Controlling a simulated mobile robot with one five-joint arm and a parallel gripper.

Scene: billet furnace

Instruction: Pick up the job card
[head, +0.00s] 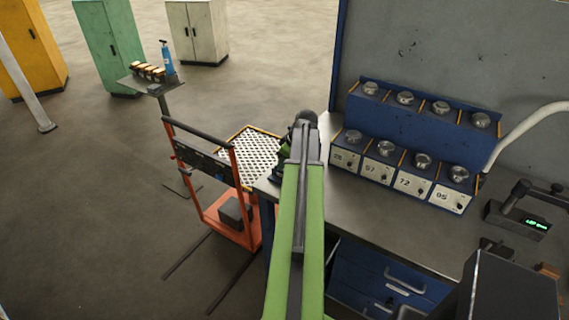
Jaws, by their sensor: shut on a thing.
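My green arm reaches forward from the bottom of the head view to the left end of the workbench. My gripper (284,163) is at the arm's far end, dark and mostly covered by the arm, by the bench's left edge. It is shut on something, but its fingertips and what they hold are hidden. I cannot make out the job card anywhere in this view.
The bench top (375,208) has a blue rack (405,163) of numbered boxes with round metal pieces, and a device with a green display (535,224). An orange trolley (240,188) stands left of the bench. Cabinets (108,45) stand farther back; open floor lies left.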

